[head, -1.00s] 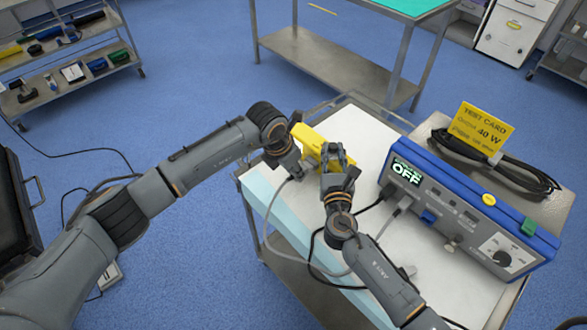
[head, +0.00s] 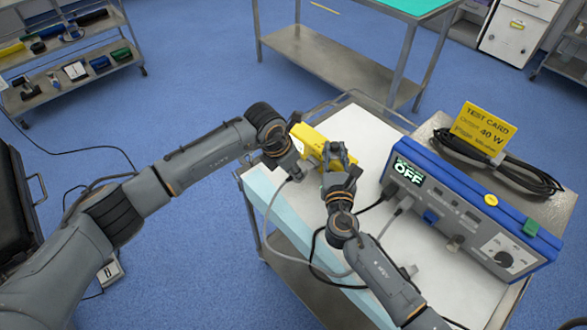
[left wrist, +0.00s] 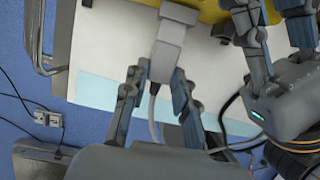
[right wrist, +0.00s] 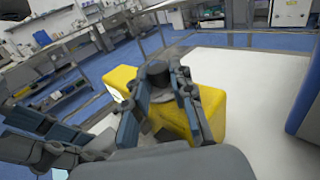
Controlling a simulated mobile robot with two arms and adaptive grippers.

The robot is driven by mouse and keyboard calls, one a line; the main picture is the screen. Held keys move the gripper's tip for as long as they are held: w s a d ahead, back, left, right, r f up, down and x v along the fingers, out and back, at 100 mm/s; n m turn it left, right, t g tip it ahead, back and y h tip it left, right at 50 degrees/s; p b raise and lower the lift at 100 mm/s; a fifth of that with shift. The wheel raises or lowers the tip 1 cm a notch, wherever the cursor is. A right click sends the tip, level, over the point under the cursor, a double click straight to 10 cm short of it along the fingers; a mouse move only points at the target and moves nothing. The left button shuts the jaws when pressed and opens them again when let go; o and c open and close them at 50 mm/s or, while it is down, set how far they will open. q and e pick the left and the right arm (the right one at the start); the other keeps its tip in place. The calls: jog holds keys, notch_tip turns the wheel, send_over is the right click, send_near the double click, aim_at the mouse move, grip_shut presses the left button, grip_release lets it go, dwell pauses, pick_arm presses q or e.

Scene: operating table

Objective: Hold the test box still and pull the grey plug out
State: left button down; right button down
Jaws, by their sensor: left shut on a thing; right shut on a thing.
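The yellow test box (head: 312,140) lies near the far left edge of the white-topped cart. It also shows in the right wrist view (right wrist: 211,108). My right gripper (head: 337,150) is shut on the test box at its right end. A dark round part shows between its fingers in the right wrist view. The light grey plug (left wrist: 171,38) points at the box's near side, its cable running back below. My left gripper (left wrist: 158,90) is shut on the plug's lower part. Whether the plug is fully seated is hard to tell.
A blue unit (head: 465,212) reading OFF stands on the cart's right, with a yellow test card (head: 484,130) and coiled black cable (head: 500,165) behind it. Cables hang over the cart's near edge.

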pick_arm(q)
jog(key=shift+s+a, duration=0.45)
jog(key=shift+a, duration=0.2)
dwell(0.5)
jog(key=shift+s+a, duration=0.25)
jog(key=shift+s+a, duration=0.1)
dwell(0.4)
jog(key=shift+s+a, duration=0.4)
jog(key=shift+a, duration=0.25)
jog(key=v, duration=0.7)
jog(key=shift+r, duration=0.45)
dwell(0.4)
